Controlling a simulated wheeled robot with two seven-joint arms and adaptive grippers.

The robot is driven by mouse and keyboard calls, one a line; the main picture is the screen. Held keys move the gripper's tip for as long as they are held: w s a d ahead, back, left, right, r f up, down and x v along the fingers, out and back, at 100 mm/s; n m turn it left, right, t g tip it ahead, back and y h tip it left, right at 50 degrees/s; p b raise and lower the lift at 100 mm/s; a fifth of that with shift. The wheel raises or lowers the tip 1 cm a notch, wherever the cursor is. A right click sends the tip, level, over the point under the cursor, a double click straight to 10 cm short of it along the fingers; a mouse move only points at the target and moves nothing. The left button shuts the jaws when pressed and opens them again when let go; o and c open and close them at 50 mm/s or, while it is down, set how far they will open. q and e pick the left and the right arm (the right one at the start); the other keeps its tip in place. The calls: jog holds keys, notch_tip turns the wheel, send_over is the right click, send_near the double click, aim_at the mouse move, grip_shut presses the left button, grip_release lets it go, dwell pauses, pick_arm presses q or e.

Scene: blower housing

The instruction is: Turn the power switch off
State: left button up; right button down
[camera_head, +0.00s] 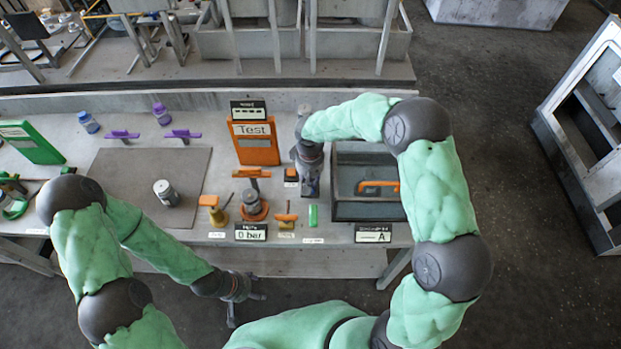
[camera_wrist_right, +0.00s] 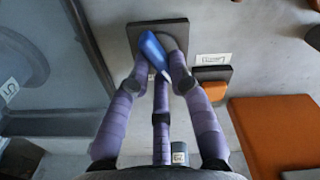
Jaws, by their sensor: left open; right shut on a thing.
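A blue switch lever (camera_wrist_right: 153,50) stands on a dark plate (camera_wrist_right: 140,31) in the right wrist view. I take it for the power switch; its label cannot be read. My right gripper (camera_wrist_right: 155,70) has its purple-grey fingers closed around this lever. In the head view my right gripper (camera_head: 310,188) points down at the table between the orange Test panel and the grey tray, and it hides most of the switch. My left gripper (camera_head: 238,298) is open and empty, in front of the table's near edge.
An orange button (camera_wrist_right: 214,90) sits beside the switch, near the orange Test panel (camera_head: 255,150). A grey tray (camera_head: 368,211) holding an orange-handled thing stands to the right. Valves with orange handles (camera_head: 253,207) and a green piece (camera_head: 313,216) are close by. A dark mat (camera_head: 130,175) lies left.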

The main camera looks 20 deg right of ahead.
jog(key=shift+n, duration=0.3)
jog(key=c, duration=1.1)
grip_release()
notch_tip(320, 180, up, 12)
